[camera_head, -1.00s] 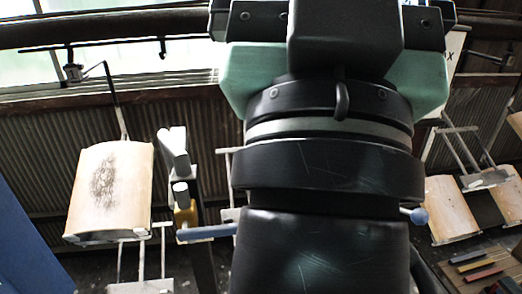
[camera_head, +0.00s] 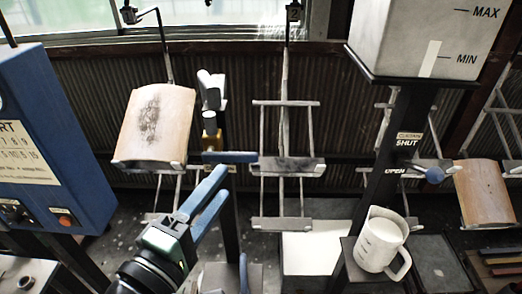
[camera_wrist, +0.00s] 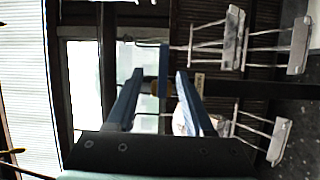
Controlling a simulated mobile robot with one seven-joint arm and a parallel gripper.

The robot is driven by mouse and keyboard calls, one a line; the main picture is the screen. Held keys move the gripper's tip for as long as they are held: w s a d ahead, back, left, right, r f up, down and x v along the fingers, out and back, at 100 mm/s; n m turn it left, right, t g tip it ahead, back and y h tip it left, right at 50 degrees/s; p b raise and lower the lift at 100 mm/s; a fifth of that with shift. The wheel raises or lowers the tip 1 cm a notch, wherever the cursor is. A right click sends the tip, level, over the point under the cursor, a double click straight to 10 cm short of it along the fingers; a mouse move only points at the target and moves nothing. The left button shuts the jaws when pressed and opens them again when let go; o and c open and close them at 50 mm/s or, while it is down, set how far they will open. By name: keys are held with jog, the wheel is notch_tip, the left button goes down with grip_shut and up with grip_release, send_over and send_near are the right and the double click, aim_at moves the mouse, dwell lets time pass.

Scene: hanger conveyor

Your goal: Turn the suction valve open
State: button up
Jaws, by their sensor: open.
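A valve with a yellow body (camera_head: 209,139) and a blue lever (camera_head: 230,157) sits on a dark post left of centre in the head view. The lever lies about level, pointing right. No label on it is readable. My gripper (camera_head: 225,182) is open and empty, its two blue fingers just below and in front of the lever. In the wrist view, my gripper (camera_wrist: 158,72) has the blue lever (camera_wrist: 163,62) upright in the gap between its fingertips, and the yellow body (camera_wrist: 160,88) shows behind. Whether the lever lies between the fingers or beyond them, I cannot tell.
A right-hand post carries a white tank (camera_head: 425,40), a blue knob (camera_head: 435,175) with CURTAIN, SHUT and OPEN labels, and a white jug (camera_head: 381,241) below. A curved tile (camera_head: 157,122) hangs close left of the valve. A blue control panel (camera_head: 50,140) stands at far left.

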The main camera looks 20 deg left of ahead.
aim_at(242, 159)
jog(key=shift+n, duration=0.3)
jog(key=w+p, duration=0.1)
jog(key=w, duration=0.2)
jog(key=w+p, duration=0.1)
jog(key=w, duration=0.3)
jog(key=w+d+p, duration=0.1)
jog(key=w+p, duration=0.1)
jog(key=w, duration=0.2)
jog(key=shift+f, duration=0.2)
jog(key=shift+w+d+f, duration=0.1)
jog(key=shift+w, duration=0.65)
grip_shut()
